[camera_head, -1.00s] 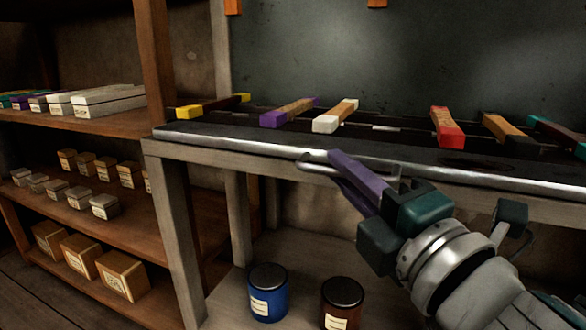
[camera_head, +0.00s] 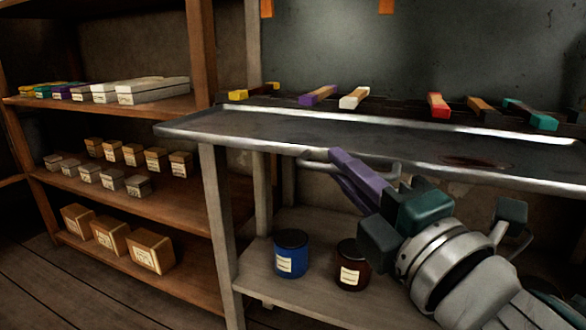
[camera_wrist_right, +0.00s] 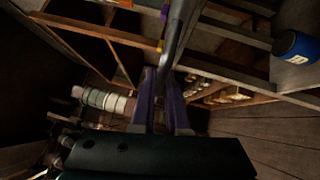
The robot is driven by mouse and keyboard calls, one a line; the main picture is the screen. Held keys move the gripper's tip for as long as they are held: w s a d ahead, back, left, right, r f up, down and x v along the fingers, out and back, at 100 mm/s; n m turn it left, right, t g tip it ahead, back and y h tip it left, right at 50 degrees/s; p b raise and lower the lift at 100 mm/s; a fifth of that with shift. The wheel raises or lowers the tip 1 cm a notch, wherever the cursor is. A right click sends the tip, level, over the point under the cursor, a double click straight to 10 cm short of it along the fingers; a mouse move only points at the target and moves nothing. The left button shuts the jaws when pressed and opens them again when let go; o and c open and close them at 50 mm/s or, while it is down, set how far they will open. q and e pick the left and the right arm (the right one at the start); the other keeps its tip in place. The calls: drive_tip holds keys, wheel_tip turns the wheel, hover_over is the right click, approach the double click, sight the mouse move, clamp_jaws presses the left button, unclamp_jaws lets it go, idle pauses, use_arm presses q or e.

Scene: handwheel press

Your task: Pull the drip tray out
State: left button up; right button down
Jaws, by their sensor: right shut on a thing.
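The drip tray (camera_head: 250,127) is a wide, shallow grey metal tray, drawn partly out over the front of the wooden stand. A bar handle (camera_head: 312,158) runs along its front edge. My right gripper (camera_head: 335,158), with purple fingers, is shut on this handle. In the right wrist view the handle (camera_wrist_right: 176,40) comes down between the fingertips of the right gripper (camera_wrist_right: 164,75). A dark stain marks the tray's floor near the right. My left gripper is not in view.
Several colored wooden blocks (camera_head: 354,98) lie in a row behind the tray. A blue can (camera_head: 291,254) and a brown can (camera_head: 352,265) stand on the shelf below. Shelves with small boxes (camera_head: 150,250) stand at the left.

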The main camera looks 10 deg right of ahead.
drive_tip(key=c, duration=1.2)
unclamp_jaws()
drive_tip(key=v, duration=1)
